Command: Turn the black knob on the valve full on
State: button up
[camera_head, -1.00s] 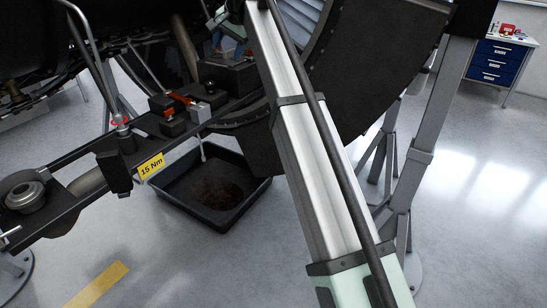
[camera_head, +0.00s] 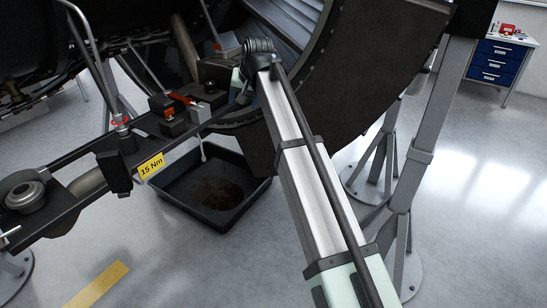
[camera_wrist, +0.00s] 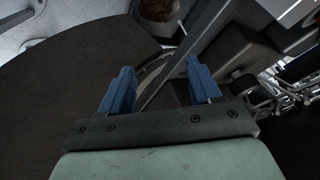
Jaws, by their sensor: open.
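A small round black knob (camera_head: 210,88) shows on the dark block beside red-orange parts, at the centre left of the head view; I take it for the valve's knob but cannot be sure. A dark rounded part (camera_wrist: 243,84), perhaps the same knob, lies right of my fingers in the wrist view. My gripper (camera_wrist: 160,80) is open, its two blue fingers apart with no object held between them. In the head view my wrist is just right of the block, and the fingers are mostly hidden.
A dark beam with a yellow 15 Nm tag (camera_head: 151,166) runs to the lower left. A black drip tray (camera_head: 178,198) lies on the floor below. The large dark curved casing (camera_head: 350,75) is close behind my arm. A grey stand (camera_head: 408,165) is at right.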

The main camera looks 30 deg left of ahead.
jog(key=d+f, duration=0.5)
jog(key=f, duration=0.4)
jog(key=w+d+f+n+h, duration=0.1)
jog(key=d+f, duration=0.4)
jog(key=f, duration=0.5)
jog(key=shift+w+n+h, duration=0.25)
jog(key=shift+n+h, duration=0.05)
